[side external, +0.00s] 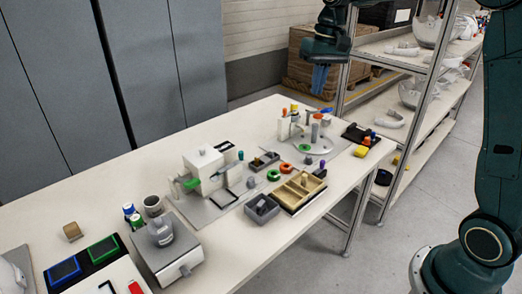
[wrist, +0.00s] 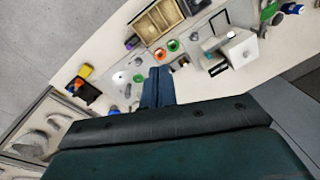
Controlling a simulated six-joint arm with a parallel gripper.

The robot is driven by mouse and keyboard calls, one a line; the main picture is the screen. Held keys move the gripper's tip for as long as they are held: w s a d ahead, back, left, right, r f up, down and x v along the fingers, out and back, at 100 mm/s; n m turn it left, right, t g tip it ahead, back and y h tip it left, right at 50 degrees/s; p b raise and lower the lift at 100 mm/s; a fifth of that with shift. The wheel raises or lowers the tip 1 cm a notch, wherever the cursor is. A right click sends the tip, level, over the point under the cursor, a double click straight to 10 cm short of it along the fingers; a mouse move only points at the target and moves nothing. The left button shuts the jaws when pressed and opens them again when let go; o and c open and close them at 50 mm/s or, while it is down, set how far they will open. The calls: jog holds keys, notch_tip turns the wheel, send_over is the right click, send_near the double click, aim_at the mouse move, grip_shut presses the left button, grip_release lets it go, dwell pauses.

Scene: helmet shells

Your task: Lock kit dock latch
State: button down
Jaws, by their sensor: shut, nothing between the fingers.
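My gripper (side external: 320,79) is shut and empty, high above the far end of the table in the side view. Its blue fingers (wrist: 158,86) point down at the table in the wrist view. I cannot tell for sure which part is the kit dock latch. A white boxy fixture (side external: 203,164) with a green handle (side external: 188,184) stands on a grey plate mid-table. The fixture also shows in the wrist view (wrist: 241,49). A dark dock-like block (side external: 357,133) sits near the table's far right corner. My gripper touches none of these.
A tan compartment tray (side external: 300,190) and a grey bin (side external: 262,208) lie at the table's front edge. A round plate (side external: 312,140) bears several upright parts. A grey scale-like device (side external: 163,249) stands nearer. Shelves with white helmet shells (side external: 412,95) stand beyond the table.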

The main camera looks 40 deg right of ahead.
jog(key=w+d+f+m+g, duration=0.1)
jog(key=w+d+f, duration=0.3)
jog(key=d+f, duration=0.3)
jog(key=w+d+f+m+g, duration=0.1)
jog(key=w+d+f+g, duration=0.1)
jog(key=w+d+f, duration=0.2)
jog(key=d+f, duration=0.3)
jog(key=f, duration=0.3)
jog(key=shift+w+d+f+m+y, duration=0.15)
jog(key=shift+d+f+m+y, duration=0.25)
jog(key=shift+a+f, duration=0.15)
jog(key=shift+f, duration=0.15)
jog(key=x, duration=0.9)
jog(key=shift+f, duration=0.25)
jog(key=shift+s+a, duration=0.6)
jog(key=shift+s, duration=0.25)
jog(key=shift+s+a, duration=0.6)
jog(key=shift+s, duration=0.25)
